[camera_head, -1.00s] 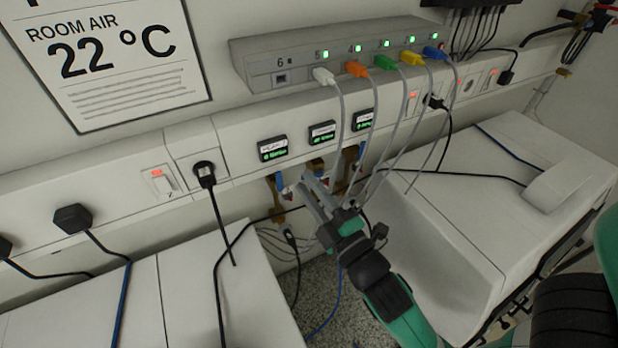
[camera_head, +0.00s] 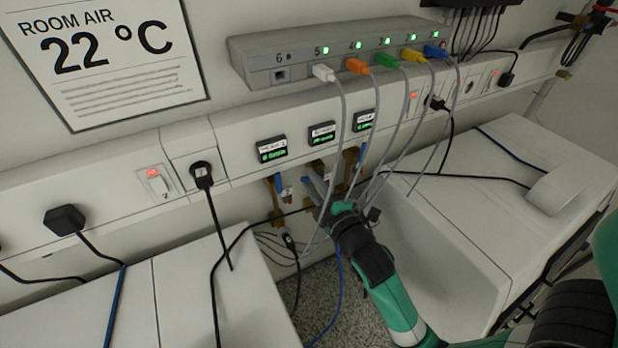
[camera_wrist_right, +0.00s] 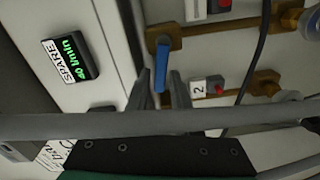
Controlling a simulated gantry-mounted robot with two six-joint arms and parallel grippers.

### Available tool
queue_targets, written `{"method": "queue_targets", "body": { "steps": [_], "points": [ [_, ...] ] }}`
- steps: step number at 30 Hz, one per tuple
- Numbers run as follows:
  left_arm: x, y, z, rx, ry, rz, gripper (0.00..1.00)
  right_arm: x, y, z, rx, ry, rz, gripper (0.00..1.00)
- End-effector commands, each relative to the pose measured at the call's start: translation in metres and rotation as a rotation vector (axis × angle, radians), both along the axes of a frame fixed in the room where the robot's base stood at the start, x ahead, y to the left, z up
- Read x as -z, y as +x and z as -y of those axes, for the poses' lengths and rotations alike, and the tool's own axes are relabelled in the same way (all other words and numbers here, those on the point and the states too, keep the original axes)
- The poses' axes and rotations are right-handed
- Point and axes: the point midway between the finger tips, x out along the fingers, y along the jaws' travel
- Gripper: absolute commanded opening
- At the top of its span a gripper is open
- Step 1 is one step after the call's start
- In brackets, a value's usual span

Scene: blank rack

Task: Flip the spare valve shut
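My right gripper (camera_head: 314,182) reaches under the wall rail, at the middle of the brass valves. In the right wrist view, its two dark fingers (camera_wrist_right: 160,84) are apart, one on each side of a blue valve lever (camera_wrist_right: 161,62). I cannot tell whether they touch it. The lever sits on a brass fitting (camera_wrist_right: 161,38). A display labelled SPARE (camera_wrist_right: 70,60), reading in l/min, is on the rail to its left in that view. In the head view, the middle display (camera_head: 322,133) is above the gripper; the middle valve is mostly hidden. My left gripper is out of view.
Other valves with blue levers flank the gripper, left (camera_head: 280,183) and right (camera_head: 358,170). Grey cables hang from the hub (camera_head: 340,55) close to my right gripper; one crosses the wrist view (camera_wrist_right: 100,123). White cabinets (camera_head: 440,240) stand on both sides of the gap.

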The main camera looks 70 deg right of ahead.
Motion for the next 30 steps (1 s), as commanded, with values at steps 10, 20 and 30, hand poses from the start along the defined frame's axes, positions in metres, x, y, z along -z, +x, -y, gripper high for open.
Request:
{"method": "queue_targets", "body": {
  "steps": [10,20,30],
  "points": [
    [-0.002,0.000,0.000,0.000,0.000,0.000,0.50,0.000,0.012,0.010,0.001,0.000,0.001,0.30],
    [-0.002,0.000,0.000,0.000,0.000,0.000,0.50,0.000,0.012,0.010,0.000,0.000,0.000,0.00],
    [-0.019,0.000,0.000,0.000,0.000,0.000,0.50,0.003,0.013,0.009,-0.001,-0.123,-0.107,0.00]
  ]
}}
